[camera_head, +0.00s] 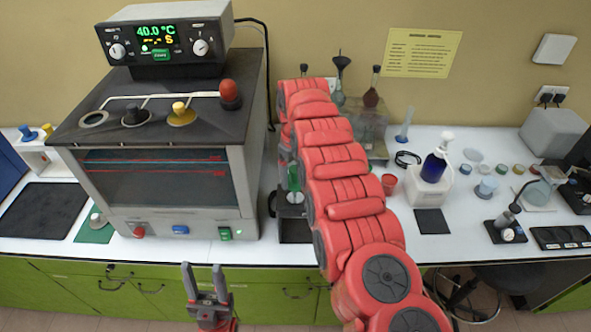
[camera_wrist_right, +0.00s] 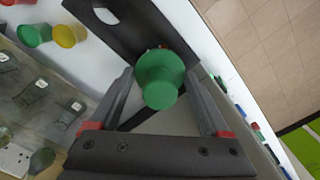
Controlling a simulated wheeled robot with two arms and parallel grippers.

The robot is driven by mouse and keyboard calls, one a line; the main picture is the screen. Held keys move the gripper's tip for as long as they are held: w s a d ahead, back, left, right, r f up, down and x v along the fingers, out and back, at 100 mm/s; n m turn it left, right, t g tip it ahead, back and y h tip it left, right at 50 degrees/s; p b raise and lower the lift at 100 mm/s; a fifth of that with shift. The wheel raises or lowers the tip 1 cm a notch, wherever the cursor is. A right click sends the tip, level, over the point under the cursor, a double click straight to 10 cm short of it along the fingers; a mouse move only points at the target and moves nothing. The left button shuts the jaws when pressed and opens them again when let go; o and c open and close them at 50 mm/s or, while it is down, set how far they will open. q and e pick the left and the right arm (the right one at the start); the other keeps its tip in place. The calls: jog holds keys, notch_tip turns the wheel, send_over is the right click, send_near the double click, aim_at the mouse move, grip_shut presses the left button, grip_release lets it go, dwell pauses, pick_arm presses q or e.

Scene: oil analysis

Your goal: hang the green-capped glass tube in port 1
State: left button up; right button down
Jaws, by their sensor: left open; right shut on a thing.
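The green-capped glass tube (camera_head: 293,178) shows just left of my right arm in the head view, partly hidden by the arm. In the right wrist view its green cap (camera_wrist_right: 160,80) sits between the fingers of my right gripper (camera_wrist_right: 160,98), which is shut on it. Beyond the cap is a dark stand (camera_wrist_right: 150,25) with a hole; I cannot tell whether the tube touches it. The bath (camera_head: 160,150) has an open ringed port (camera_head: 93,119) at the left of its top; port numbers are not readable. My left gripper (camera_head: 206,292) is open and empty, low before the bench.
A washing bottle (camera_head: 432,168) and glassware crowd the bench right of my arm.

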aim_at(295, 185)
notch_tip(295, 185, down, 2)
jog(key=shift+d+f+b, duration=0.1)
jog(key=shift+b, duration=0.35)
jog(key=shift+f+b, duration=0.6)
jog(key=shift+f, duration=0.75)
jog(key=shift+f+b, duration=0.35)
jog(key=shift+f, duration=0.1)
grip_release()
